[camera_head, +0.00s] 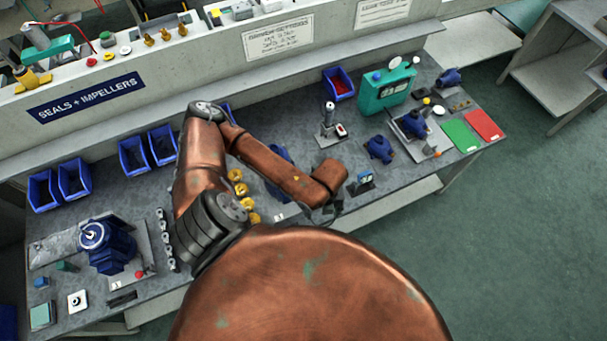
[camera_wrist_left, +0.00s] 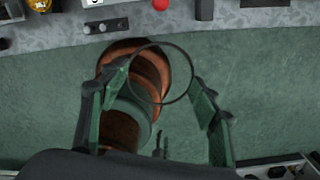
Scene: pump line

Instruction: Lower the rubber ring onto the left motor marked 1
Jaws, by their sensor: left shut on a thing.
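The left motor marked 1 (camera_head: 108,250) is blue with a pale round hub on top and stands upright on a grey plate at the left end of the bench. My left gripper (camera_head: 334,208) is small and partly hidden by its wrist, far to the right of that motor, near the bench's front edge. In the left wrist view its two fingers (camera_wrist_left: 160,76) hold a thin black rubber ring (camera_wrist_left: 162,104) across its width. The ring hangs over floor and copper parts and looks empty inside. I cannot make out the ring in the head view.
Several blue bins (camera_head: 134,157) line the back of the bench. A row of small metal parts (camera_head: 164,238) stands right of the motor, with yellow fittings (camera_head: 238,188) beyond my arm. A teal tester (camera_head: 385,92) and blue pump (camera_head: 380,148) stand on the right side.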

